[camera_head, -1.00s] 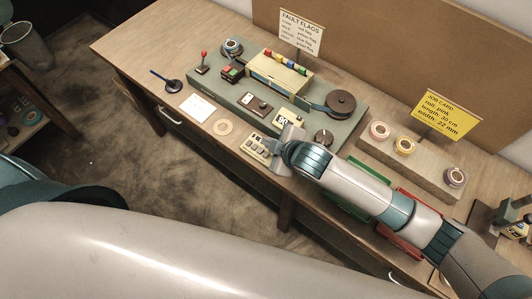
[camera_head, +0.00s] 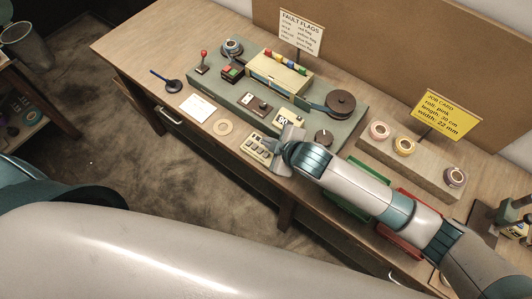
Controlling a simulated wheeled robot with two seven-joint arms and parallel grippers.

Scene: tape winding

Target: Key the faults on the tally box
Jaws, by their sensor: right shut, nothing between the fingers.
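The tally box (camera_head: 256,145) is a small cream box with several keys, lying at the front edge of the bench before the green machine. My right gripper (camera_head: 273,146) is over its right end, shut and empty; whether the fingertips touch a key cannot be told. The gripper hides part of the box's right side. The white FAULT FLAGS card (camera_head: 301,32) stands behind the machine; its small lines are hard to read. Several coloured flags (camera_head: 286,63) sit along the top of the cream housing. My left gripper is not in view.
The green winding machine (camera_head: 232,97) carries a brown reel (camera_head: 341,104), switches and a counter. Tape rolls (camera_head: 404,145) stand on a block by the yellow job card (camera_head: 447,114). Green and red trays lie under my arm.

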